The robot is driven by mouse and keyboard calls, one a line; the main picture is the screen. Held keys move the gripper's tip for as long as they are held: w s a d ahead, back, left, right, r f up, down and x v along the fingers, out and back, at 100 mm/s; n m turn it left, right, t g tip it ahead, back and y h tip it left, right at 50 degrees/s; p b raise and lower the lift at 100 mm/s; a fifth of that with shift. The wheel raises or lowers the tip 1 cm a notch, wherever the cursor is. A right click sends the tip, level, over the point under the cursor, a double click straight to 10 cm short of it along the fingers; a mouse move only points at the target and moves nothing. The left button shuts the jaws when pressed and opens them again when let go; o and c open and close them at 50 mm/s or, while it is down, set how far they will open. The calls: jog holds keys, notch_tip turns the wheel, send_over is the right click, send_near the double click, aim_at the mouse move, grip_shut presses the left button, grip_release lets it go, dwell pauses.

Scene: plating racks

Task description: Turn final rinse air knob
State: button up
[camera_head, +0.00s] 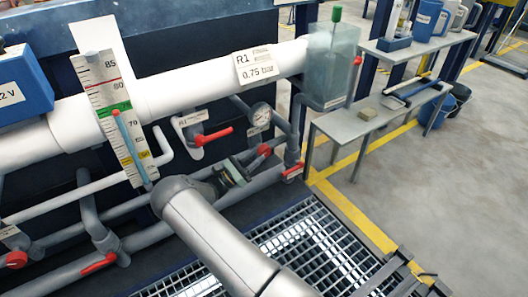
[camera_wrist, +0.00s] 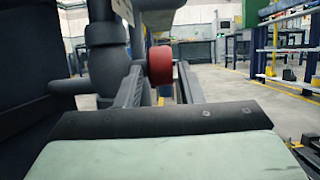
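A round red knob (camera_wrist: 160,65) is in the middle of the wrist view, on grey pipework. In the head view a red knob (camera_head: 264,150) shows just beyond my gripper (camera_head: 249,162). My gripper also shows in the wrist view (camera_wrist: 161,72), with its two fingers apart, one on each side of the red knob. Gaps show between the fingers and the knob, so it does not look clamped. No label naming the final rinse air is readable. The knob's far side and mount are hidden.
Red lever handles (camera_head: 213,136) sit on nearby pipes, below a white pipe with a 0.75 bar tag (camera_head: 256,65). A pressure gauge (camera_head: 260,114) is close above my gripper. Floor grating (camera_head: 312,240) lies below. A grey bench (camera_head: 370,125) stands at right.

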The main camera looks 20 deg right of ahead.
aim_at(264, 150)
jog(key=shift+b+x, duration=0.3)
jog(key=shift+x, duration=2)
jog(key=shift+c, duration=0.3)
jog(key=c, duration=0.6)
jog(key=shift+f+h+b, duration=0.4)
jog(key=shift+h+b, duration=0.1)
jog(key=shift+b, duration=0.3)
jog(key=shift+c, duration=0.2)
jog(key=shift+h+b, duration=0.5)
jog(key=shift+b, duration=0.05)
jog(key=shift+a+r+h+b, duration=0.1)
jog(key=shift+h+b, duration=0.2)
jog(key=shift+h, duration=0.1)
jog(key=shift+r, duration=0.3)
jog(key=o, duration=0.7)
